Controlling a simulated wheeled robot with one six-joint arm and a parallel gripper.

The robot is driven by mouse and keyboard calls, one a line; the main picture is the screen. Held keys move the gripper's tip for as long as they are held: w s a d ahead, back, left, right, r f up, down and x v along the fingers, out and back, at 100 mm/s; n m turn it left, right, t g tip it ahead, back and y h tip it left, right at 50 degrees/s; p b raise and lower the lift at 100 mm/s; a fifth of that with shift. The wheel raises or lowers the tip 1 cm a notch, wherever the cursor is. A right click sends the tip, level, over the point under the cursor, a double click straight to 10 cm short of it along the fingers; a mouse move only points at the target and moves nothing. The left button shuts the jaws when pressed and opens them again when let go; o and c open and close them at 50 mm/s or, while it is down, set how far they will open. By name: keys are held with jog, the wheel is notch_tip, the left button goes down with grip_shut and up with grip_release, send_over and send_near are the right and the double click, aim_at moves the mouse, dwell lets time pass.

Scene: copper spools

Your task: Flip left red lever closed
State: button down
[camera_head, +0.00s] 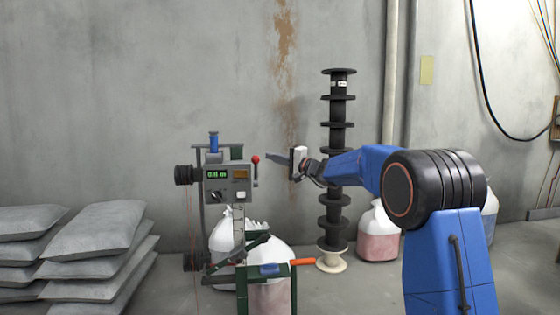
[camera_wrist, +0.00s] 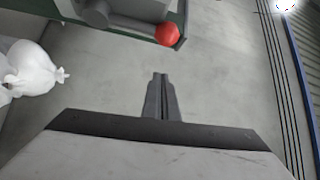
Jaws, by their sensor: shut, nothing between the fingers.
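A grey machine (camera_head: 228,186) with a green number display stands left of centre in the head view. A lever with a red ball knob (camera_head: 255,159) stands upright on its right side. The red ball (camera_wrist: 167,34) also shows near the top of the wrist view, beyond my fingertips. My gripper (camera_head: 268,156) points left, its tips close to the right of the red ball. In the wrist view my gripper (camera_wrist: 160,76) has its fingers together, with nothing between them and a gap to the ball. A lower orange-red handle (camera_head: 303,262) sticks out right from a green frame.
A column of black spools (camera_head: 335,150) stands behind my arm. Grey bags (camera_head: 95,232) are piled at left. A pinkish-white container (camera_head: 378,235) stands right of the spools.

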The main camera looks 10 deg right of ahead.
aim_at(256, 171)
jog(key=shift+s+a+f, duration=0.1)
jog(key=shift+s+a, duration=0.45)
jog(key=shift+a, duration=0.25)
jog(key=shift+s+a+f, duration=0.1)
jog(key=shift+s+a, duration=0.4)
jog(key=shift+a, duration=0.3)
jog(key=shift+s+d, duration=0.1)
